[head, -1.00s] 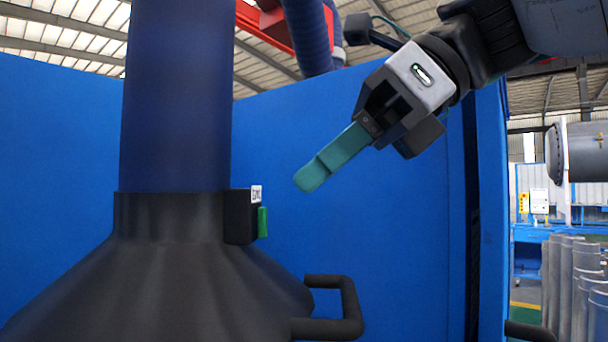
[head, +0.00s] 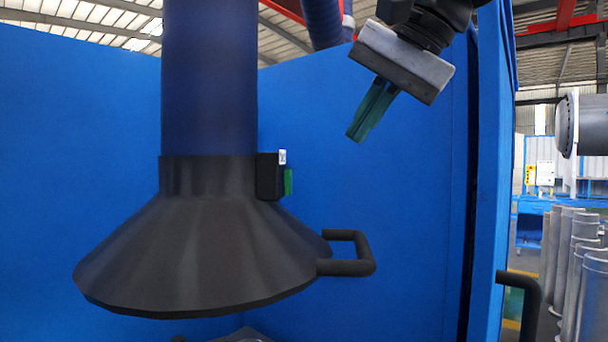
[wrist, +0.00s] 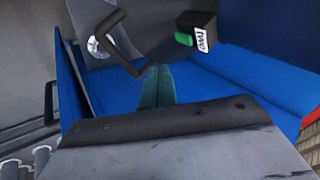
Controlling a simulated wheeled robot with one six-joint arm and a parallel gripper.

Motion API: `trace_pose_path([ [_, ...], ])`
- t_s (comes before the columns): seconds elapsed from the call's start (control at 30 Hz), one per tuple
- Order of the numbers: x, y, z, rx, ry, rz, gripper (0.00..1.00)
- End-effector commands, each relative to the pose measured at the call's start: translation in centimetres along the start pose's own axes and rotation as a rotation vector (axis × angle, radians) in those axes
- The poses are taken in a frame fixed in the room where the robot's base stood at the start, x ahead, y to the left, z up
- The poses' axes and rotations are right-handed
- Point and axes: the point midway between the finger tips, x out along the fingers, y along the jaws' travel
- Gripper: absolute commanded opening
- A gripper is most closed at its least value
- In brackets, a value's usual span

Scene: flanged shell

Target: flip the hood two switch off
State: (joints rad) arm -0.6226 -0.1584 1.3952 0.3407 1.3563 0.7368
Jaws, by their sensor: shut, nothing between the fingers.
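The dark conical hood (head: 205,245) hangs from a thick blue duct in the head view. On the right of its collar is a black switch box (head: 267,177) with a green switch (head: 288,181) and a small white label (head: 282,157). In the wrist view the switch box (wrist: 197,32), green switch (wrist: 184,39) and label (wrist: 203,38) show at the upper right. My gripper (head: 356,134) is shut and empty, up and to the right of the switch, apart from it. Its teal fingers (wrist: 158,85) point toward the hood. The label's text is too small to read surely.
A dark bent handle (head: 372,252) sticks out from the hood's right side, below my gripper. Blue panels (head: 400,190) stand behind and to the right. Several grey pipes (head: 580,260) stand at far right. Open air lies between my gripper and the switch.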

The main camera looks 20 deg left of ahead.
Motion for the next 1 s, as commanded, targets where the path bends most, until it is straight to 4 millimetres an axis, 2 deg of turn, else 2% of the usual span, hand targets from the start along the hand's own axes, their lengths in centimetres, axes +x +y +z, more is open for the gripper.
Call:
trace_pose_path([
  [0.1, -0.9, 0.1, -1.1, -0.234, 0.048, 0.018, 0.0],
  [0.2, -1.1, 0.6, -1.5, -0.353, 0.061, 0.031, 0.0],
  [0.4, -0.6, 0.9, -1.8, -0.416, 0.062, 0.036, 0.0],
  [0.57, 1.9, 1.0, -1.9, -0.415, 0.06, 0.036, 0.0],
  [0.9, 9.1, 1.0, -2.2, -0.416, 0.058, 0.034, 0.0],
  [1.0, 9.8, -0.6, -1.6, -0.421, 0.059, 0.032, 0.0],
])
